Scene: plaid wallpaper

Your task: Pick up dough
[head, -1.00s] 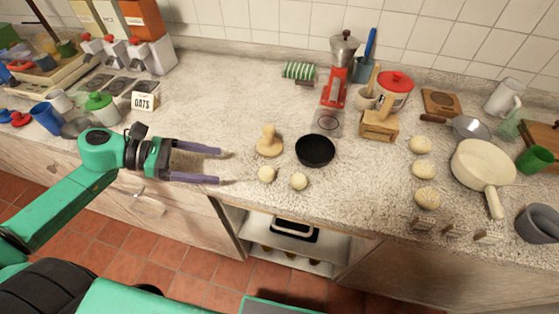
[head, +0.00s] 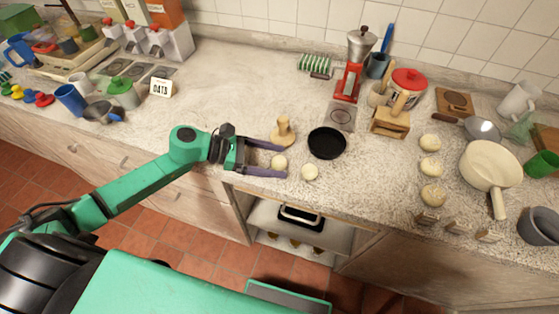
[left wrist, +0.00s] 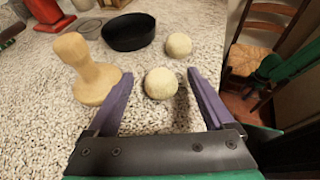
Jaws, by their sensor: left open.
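A pale dough ball (head: 279,162) lies on the speckled counter near its front edge. It also shows in the left wrist view (left wrist: 160,83), between the tips of my open left gripper (head: 284,162). The purple fingers stand apart on both sides of the ball, with a gap to each. A second dough ball (head: 309,172) lies just to the right, outside the fingers; it is farther off in the left wrist view (left wrist: 178,45). Three more dough balls (head: 431,168) lie in a column on the right. My right gripper is not in view.
A wooden press (head: 283,133) stands close behind the left gripper; in the left wrist view (left wrist: 88,70) it is beside the left finger. A black bowl (head: 327,143) is to the right. A cream pan (head: 490,165) sits far right. The counter's left middle is clear.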

